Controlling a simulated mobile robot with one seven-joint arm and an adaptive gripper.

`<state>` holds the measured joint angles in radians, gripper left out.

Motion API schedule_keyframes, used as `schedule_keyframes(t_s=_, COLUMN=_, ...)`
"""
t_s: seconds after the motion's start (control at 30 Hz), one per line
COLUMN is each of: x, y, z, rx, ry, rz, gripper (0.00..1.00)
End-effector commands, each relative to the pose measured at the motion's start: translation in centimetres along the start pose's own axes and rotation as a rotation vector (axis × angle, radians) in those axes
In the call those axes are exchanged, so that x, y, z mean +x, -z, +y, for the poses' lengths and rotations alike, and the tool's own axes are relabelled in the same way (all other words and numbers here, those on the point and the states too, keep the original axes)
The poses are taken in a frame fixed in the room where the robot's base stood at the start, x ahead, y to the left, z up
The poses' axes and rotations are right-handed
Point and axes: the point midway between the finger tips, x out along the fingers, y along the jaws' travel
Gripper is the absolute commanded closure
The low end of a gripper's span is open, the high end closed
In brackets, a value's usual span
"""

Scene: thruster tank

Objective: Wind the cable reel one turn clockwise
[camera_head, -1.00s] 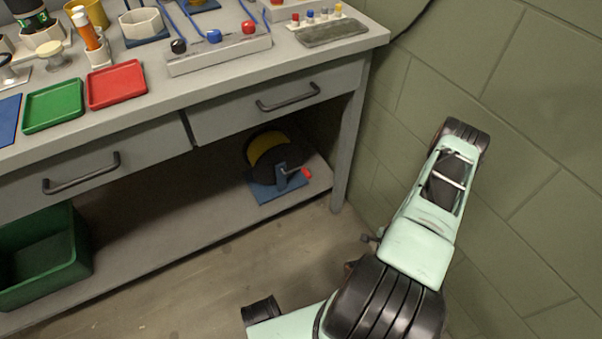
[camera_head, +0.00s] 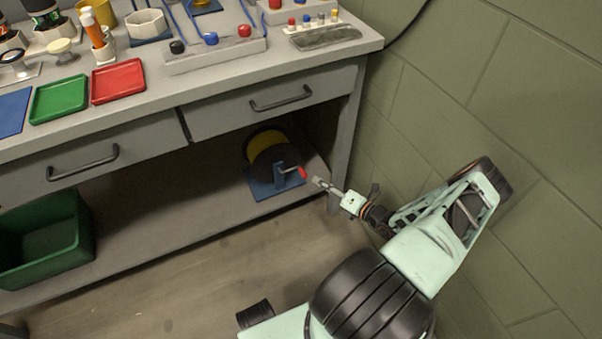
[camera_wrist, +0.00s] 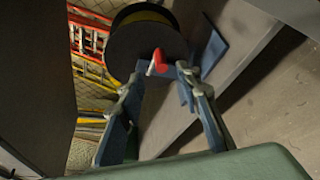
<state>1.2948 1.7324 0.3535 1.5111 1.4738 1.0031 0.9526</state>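The cable reel (camera_head: 268,150) stands on the lower shelf under the workbench, at its right end. It has dark flanges, a yellow winding and a blue base (camera_head: 262,188). Its crank ends in a red handle (camera_head: 303,173) that sticks out to the right. My gripper (camera_head: 318,182) is just right of the red handle in the head view. In the wrist view the reel (camera_wrist: 142,45) is at the top, and the red handle (camera_wrist: 160,61) lies ahead between the fingertips of my gripper (camera_wrist: 158,80). The fingers are spread apart; I cannot tell whether they touch the handle.
A bench leg (camera_head: 347,140) stands close to my gripper on the right, with the green block wall (camera_head: 430,110) beyond. The shelf (camera_head: 190,205) left of the reel is clear up to a green bin (camera_head: 45,240). Closed drawers (camera_head: 275,100) overhang the shelf.

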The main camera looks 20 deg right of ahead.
Motion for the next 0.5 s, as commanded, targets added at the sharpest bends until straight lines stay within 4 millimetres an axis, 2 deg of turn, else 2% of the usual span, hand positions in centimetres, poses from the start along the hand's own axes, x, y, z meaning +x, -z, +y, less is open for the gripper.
schedule_keyframes(t_s=0.3, x=5.8, y=0.5, z=-0.1, rx=-0.002, ry=-0.002, rz=0.007, gripper=0.68)
schedule_keyframes(t_s=0.5, x=8.8, y=0.4, z=-0.1, rx=-0.004, ry=-0.001, rz=0.007, gripper=0.68)
